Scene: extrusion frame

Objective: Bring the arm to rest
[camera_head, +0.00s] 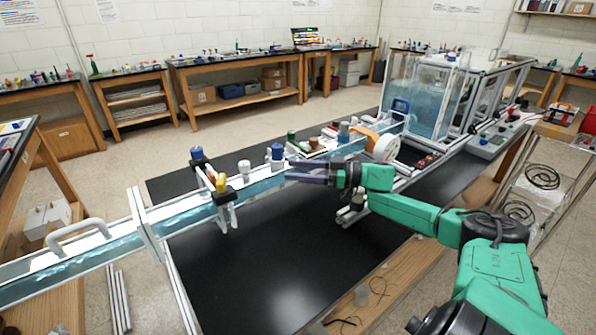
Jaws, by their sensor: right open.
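My green right arm (410,212) reaches in from the lower right over the black bench top (300,260). My right gripper (292,171) points left and is open, with its dark fingers level in front of the long water channel. Nothing shows between the fingers. My left gripper and arm are not in this view. The extrusion frame (510,85) stands at the back right around a clear water tank (415,100).
The clear water channel (185,210) crosses the bench from lower left to the tank. Blue-capped parts (277,152) and a white and orange wheel (386,148) stand close to the gripper. A control box (490,142) is at right. The front black surface is clear.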

